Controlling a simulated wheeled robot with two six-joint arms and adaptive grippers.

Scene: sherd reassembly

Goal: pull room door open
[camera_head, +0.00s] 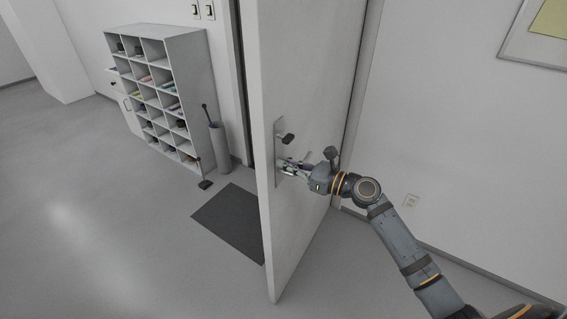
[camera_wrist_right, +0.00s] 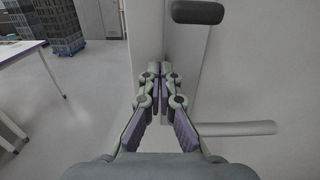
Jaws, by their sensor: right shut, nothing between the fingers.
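The white room door (camera_head: 305,110) stands ajar in the head view, its near edge toward me. A plate on its face bears a dark knob or lever (camera_head: 287,138); a dark fitting (camera_wrist_right: 198,12) also shows at the top of the right wrist view. A pale bar like a lever handle (camera_wrist_right: 245,128) sticks out to the right there, beside the fingers. My right gripper (camera_head: 283,165) is at the plate, below the dark fitting. In the wrist view its fingers (camera_wrist_right: 161,72) are together and empty, near the door's edge. I cannot tell whether they touch the door. My left gripper is out of view.
A dark mat (camera_head: 225,222) lies on the floor left of the door. A white cubby shelf (camera_head: 165,95) and a grey cylindrical bin (camera_head: 219,145) stand behind it. A wall is on the right. The grey floor at left is clear. A table (camera_wrist_right: 22,52) shows in the wrist view.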

